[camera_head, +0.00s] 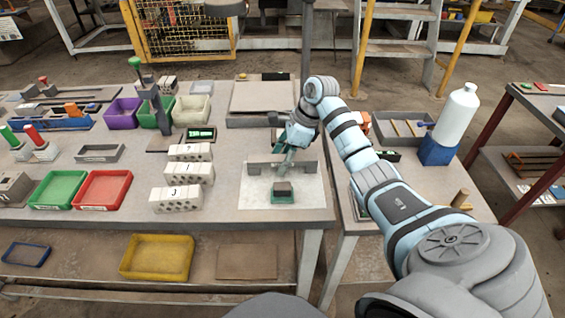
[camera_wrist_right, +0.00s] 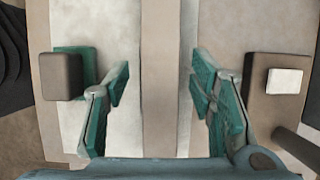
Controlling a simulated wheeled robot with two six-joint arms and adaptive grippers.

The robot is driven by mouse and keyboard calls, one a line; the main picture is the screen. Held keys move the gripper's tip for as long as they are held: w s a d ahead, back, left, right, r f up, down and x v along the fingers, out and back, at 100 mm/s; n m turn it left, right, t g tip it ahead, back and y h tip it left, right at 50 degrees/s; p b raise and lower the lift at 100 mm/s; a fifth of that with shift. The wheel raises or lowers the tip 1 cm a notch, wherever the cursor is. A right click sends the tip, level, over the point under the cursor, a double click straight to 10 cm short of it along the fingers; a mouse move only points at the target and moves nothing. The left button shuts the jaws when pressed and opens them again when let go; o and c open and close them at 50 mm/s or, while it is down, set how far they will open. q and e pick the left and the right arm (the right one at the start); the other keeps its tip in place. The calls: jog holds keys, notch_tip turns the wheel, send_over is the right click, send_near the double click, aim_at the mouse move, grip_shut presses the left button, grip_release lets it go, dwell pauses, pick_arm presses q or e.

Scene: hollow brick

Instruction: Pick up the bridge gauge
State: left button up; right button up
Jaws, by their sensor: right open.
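The bridge gauge (camera_head: 258,169) is a low grey bar with raised ends on a pale plate (camera_head: 254,194) near the table's front edge. My right gripper (camera_head: 286,164) reaches down over its middle and hides part of it. In the right wrist view, a long grey-brown band, apparently the gauge (camera_wrist_right: 160,70), runs up the picture between the two teal fingers of the open right gripper (camera_wrist_right: 160,92). Clear gaps show on both sides. I cannot tell whether the fingertips are above the bar or level with it. My left gripper is not in view.
A dark block on a green base (camera_head: 283,190) sits just in front of the gauge; it also shows in the right wrist view (camera_wrist_right: 62,76). White hollow bricks (camera_head: 176,199) stand to the left, near red (camera_head: 103,190) and green trays. A white bottle (camera_head: 457,115) stands right.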

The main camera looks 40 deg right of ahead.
jog(key=shift+f, duration=0.25)
grip_shut()
dwell(0.3)
